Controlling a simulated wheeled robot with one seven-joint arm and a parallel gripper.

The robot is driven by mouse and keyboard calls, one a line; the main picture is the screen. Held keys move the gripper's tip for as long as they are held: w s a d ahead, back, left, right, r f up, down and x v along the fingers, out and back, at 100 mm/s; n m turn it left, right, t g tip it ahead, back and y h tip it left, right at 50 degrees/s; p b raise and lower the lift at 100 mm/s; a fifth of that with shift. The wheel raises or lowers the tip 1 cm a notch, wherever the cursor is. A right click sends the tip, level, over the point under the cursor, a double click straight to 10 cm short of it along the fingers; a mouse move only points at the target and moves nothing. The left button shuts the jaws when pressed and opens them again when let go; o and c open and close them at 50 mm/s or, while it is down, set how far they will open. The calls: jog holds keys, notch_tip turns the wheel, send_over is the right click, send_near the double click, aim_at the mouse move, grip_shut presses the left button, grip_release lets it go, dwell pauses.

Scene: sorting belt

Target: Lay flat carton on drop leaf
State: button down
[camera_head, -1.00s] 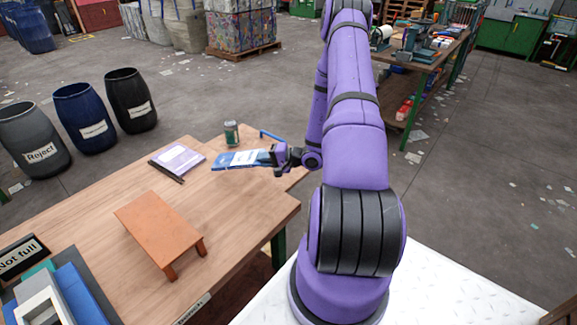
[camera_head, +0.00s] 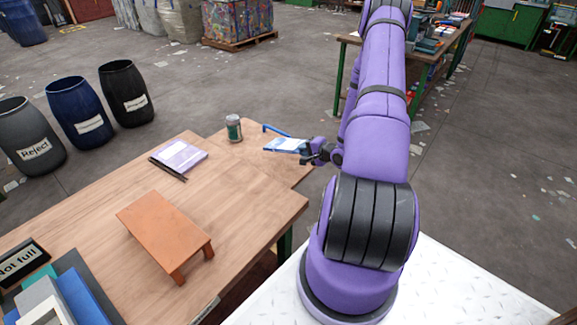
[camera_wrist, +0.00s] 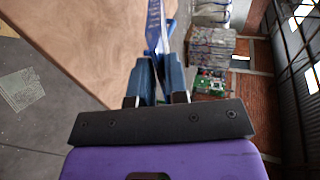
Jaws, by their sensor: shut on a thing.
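The flat carton (camera_head: 284,146), blue with a white patch, is held by one end in my gripper (camera_head: 308,151). It extends left from the jaws over the drop leaf (camera_head: 290,173), the narrower wooden part at the table's far right end. I cannot tell whether the carton touches the leaf. In the wrist view, the jaws (camera_wrist: 160,85) are shut on the carton (camera_wrist: 154,25), which shows nearly edge-on beyond the fingertips. The wooden surface lies to the left there.
A green can (camera_head: 234,128) stands left of the carton. A lilac-covered pad (camera_head: 180,156) and a dark stick lie farther left. A small orange stand (camera_head: 163,232) sits on the near table. Barrels (camera_head: 126,93) stand on the floor beyond.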

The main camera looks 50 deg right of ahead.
jog(key=shift+f, duration=2.9)
jog(key=c, duration=1.3)
grip_release()
jog(key=v, duration=0.8)
